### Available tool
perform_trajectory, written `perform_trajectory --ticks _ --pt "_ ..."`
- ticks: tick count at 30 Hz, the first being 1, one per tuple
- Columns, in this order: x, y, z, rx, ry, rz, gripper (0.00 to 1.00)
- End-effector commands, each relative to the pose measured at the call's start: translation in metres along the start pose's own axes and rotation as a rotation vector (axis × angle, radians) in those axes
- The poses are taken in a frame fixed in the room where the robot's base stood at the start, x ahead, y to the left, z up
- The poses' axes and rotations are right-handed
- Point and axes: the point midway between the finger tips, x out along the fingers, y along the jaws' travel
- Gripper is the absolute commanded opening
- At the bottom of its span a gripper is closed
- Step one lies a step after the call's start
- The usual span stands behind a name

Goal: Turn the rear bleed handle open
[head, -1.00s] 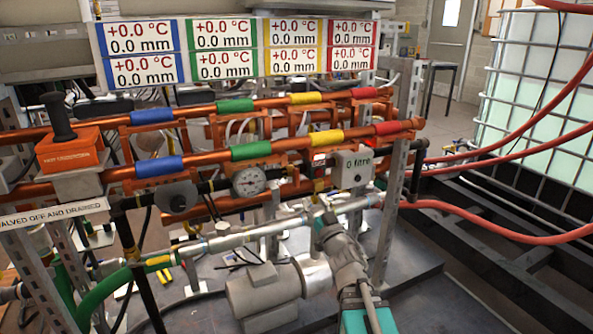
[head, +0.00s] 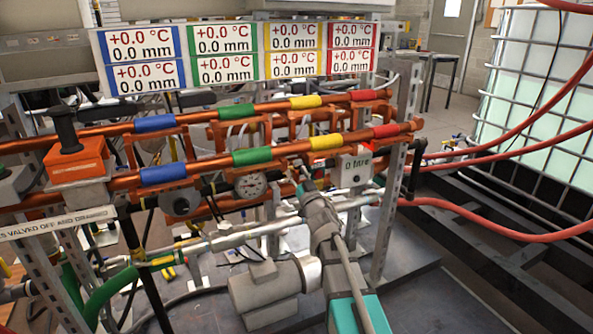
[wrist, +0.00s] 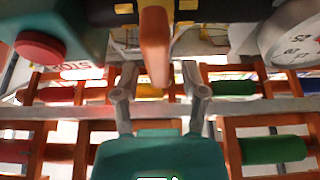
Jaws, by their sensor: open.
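In the wrist view an orange lever handle (wrist: 155,45) hangs down from a dark pipe with yellow marks (wrist: 210,8). I cannot tell for certain that it is the rear bleed handle. My gripper (wrist: 159,72) is open, with one finger on each side of the handle's lower end in the picture. No contact shows, and the depth between fingers and handle is unclear. In the head view my gripper (head: 303,180) reaches in among the pipes below the copper rails, left of the "0 litre" box (head: 356,168). The handle cannot be made out there.
A round gauge (wrist: 294,35) and a box with a red stop button (wrist: 40,45) flank the handle in the wrist view. Copper rails (head: 215,166) with coloured sleeves run above my gripper. A grey pump (head: 265,290) stands below. Red hoses (head: 500,226) cross at the right.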

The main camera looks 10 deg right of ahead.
Motion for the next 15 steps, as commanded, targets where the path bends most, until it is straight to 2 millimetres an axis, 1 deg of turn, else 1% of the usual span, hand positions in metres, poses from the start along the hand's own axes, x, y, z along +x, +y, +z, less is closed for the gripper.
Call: perform_trajectory --ticks 3,11,13,15 --pt "0.0036 -0.0001 0.0 0.0 0.0 0.0 0.56" --pt "0.0034 -0.0002 0.0002 0.0 0.0 0.0 0.56" --pt "0.0034 -0.0002 0.0002 0.0 0.0 0.0 0.46" --pt "0.0033 -0.0002 0.0001 0.0 0.0 0.0 0.33"
